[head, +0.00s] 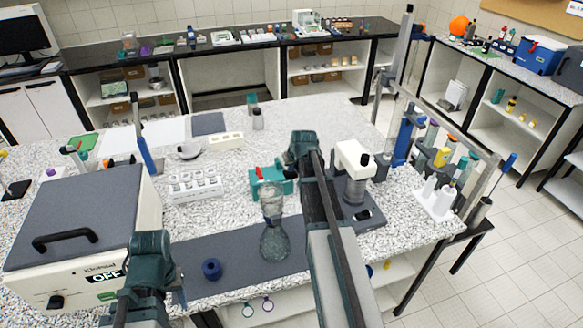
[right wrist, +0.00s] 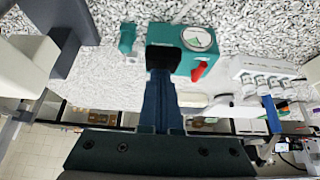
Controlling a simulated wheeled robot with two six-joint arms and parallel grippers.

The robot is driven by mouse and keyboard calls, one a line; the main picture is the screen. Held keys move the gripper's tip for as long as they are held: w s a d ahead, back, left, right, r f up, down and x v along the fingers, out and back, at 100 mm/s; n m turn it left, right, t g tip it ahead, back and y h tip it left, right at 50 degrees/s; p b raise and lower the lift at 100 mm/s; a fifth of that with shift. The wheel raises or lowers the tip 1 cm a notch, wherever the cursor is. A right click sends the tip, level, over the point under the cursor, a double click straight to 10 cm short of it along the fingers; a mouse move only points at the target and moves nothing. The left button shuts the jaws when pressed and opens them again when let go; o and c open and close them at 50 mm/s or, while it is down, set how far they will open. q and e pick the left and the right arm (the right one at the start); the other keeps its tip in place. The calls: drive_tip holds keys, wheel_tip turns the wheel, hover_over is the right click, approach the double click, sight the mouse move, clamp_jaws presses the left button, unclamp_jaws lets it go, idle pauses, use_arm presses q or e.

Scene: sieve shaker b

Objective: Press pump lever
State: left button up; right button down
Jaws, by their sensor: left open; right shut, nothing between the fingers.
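The pump is a teal box (head: 268,185) on the speckled bench, behind a glass vessel. It also shows in the right wrist view (right wrist: 183,66) with a round white gauge (right wrist: 198,39). Its red lever (right wrist: 199,71) sticks out from the box, to the right of my fingers; it shows small in the head view (head: 259,173). My right gripper (right wrist: 163,58) is shut and empty, its dark tip in front of the teal box, apart from the lever in the picture. I cannot tell whether it touches the box. My left gripper (head: 179,294) is open at the lower left, far from the pump.
The glass flask (head: 275,243) stands on a dark grey mat (head: 230,256), near a blue ring (head: 212,269). A microscope-like white device (head: 354,160) is right of my right arm. A large grey-lidded machine (head: 80,220) is at left. A white block tray (head: 194,186) lies left of the pump.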

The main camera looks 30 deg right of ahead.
wheel_tip(320, 180, down, 7)
drive_tip(key=s+t+b, duration=0.2)
drive_tip(key=t+b, duration=0.1)
drive_tip(key=b, duration=0.7)
drive_tip(key=shift+s+a+r+h, duration=0.15)
drive_tip(key=shift+a+h, duration=0.2)
drive_tip(key=shift+h, duration=0.05)
drive_tip(key=shift+r, duration=0.15)
